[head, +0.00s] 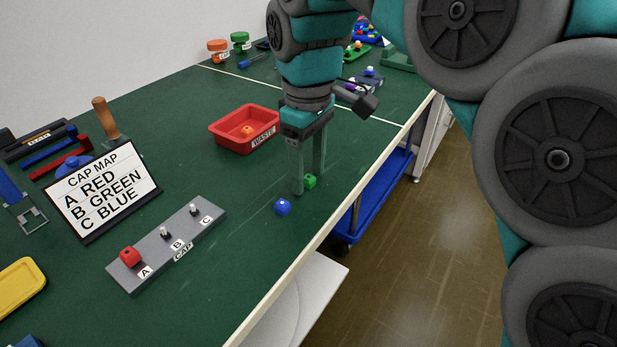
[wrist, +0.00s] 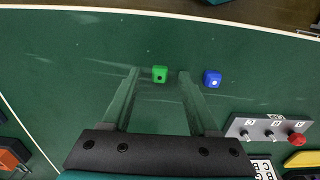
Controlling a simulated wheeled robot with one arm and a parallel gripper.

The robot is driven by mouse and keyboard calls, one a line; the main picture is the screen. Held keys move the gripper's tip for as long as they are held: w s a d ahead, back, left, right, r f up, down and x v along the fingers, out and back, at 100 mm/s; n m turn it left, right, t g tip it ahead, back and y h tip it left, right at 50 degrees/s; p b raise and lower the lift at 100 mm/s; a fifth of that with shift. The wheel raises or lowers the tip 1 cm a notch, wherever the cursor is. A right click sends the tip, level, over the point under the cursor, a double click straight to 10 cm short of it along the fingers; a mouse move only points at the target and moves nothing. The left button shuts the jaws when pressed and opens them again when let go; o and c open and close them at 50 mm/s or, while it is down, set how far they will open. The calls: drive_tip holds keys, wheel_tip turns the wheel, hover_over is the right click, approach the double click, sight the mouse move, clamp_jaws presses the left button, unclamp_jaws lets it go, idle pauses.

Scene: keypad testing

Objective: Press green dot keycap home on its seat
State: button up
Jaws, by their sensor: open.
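The green keycap (head: 310,181) lies on the green table near its front edge. It also shows in the wrist view (wrist: 160,74), with a dark dot on its face. My gripper (head: 308,188) points down with its jaws open; in the wrist view its fingers (wrist: 158,76) stand on either side of the green keycap, apart from it. The grey keypad base (head: 137,277) has seats A, B and C. The red keycap (head: 130,257) sits at A. The posts at B (head: 166,232) and C (head: 195,209) are bare. The blue keycap (head: 283,207) lies loose left of my gripper.
A card (head: 103,190) reads A red, B green, C blue. A red waste tray (head: 216,137) with an orange piece (head: 248,129) stands behind. A yellow tray (head: 20,287) and tools are at left. The table between keypad and waste tray is clear.

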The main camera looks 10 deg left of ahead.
clamp_jaws()
idle(0.5)
